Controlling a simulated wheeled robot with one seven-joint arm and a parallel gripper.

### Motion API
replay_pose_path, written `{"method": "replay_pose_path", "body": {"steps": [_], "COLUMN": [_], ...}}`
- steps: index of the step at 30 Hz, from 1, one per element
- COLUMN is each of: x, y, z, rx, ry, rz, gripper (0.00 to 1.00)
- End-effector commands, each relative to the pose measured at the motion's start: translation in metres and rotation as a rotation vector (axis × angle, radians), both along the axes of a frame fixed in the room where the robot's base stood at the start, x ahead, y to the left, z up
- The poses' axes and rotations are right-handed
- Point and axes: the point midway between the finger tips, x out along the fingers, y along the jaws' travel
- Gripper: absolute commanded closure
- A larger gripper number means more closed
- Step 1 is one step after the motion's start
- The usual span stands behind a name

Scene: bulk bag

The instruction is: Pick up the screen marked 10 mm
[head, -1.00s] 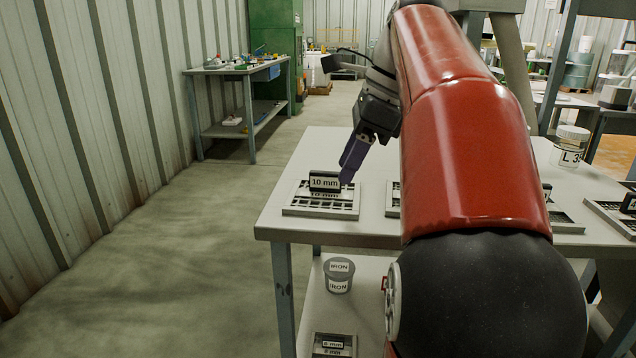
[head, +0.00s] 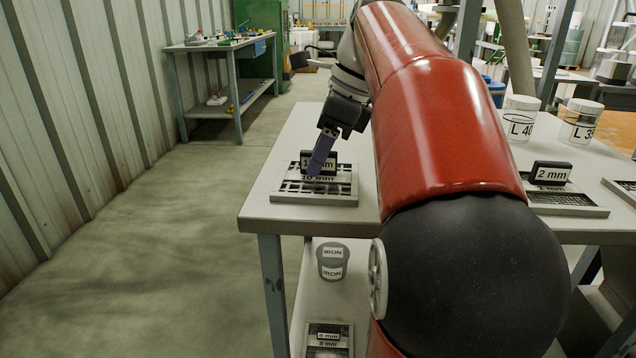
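The screen marked 10 mm (head: 340,199) lies flat near the left front corner of the table. It is a light square frame with a dark grid and an upright dark block with a label, which is its raised tag (head: 331,161). My gripper (head: 317,172) points down at this tag, and its purple fingers cover part of the lettering. The fingers overlap in this view, so I cannot tell whether they are apart, or whether they touch or straddle the tag.
A screen marked 2 mm (head: 566,198) lies right of my arm, with jars (head: 519,118) behind it. On the shelf below are a tub marked IRON (head: 333,262) and an 8 mm screen (head: 328,340). My arm hides the table's middle. The floor at left is clear.

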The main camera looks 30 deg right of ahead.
Motion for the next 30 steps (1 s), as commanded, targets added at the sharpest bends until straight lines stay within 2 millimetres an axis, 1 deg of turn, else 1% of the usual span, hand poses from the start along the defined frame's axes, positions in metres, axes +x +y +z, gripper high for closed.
{"method": "replay_pose_path", "body": {"steps": [1, 3, 9, 11, 18, 28, 30], "x": [0.0005, 0.0014, 0.0015, 0.0015, 0.0014, 0.0014, 0.0015], "y": [0.0016, 0.0021, 0.0021, 0.0021, 0.0021, 0.0021, 0.0020], "z": [-0.0049, -0.0067, -0.0064, -0.0063, -0.0062, -0.0056, -0.0030], "rx": [0.000, -0.001, -0.002, -0.002, -0.001, -0.001, -0.002], "ry": [0.000, 0.000, -0.001, -0.001, -0.001, -0.001, -0.002], "rz": [0.001, 0.000, -0.001, -0.001, 0.000, -0.001, -0.001], "gripper": [0.62, 0.62, 0.62, 0.68, 1.00, 1.00, 1.00]}}
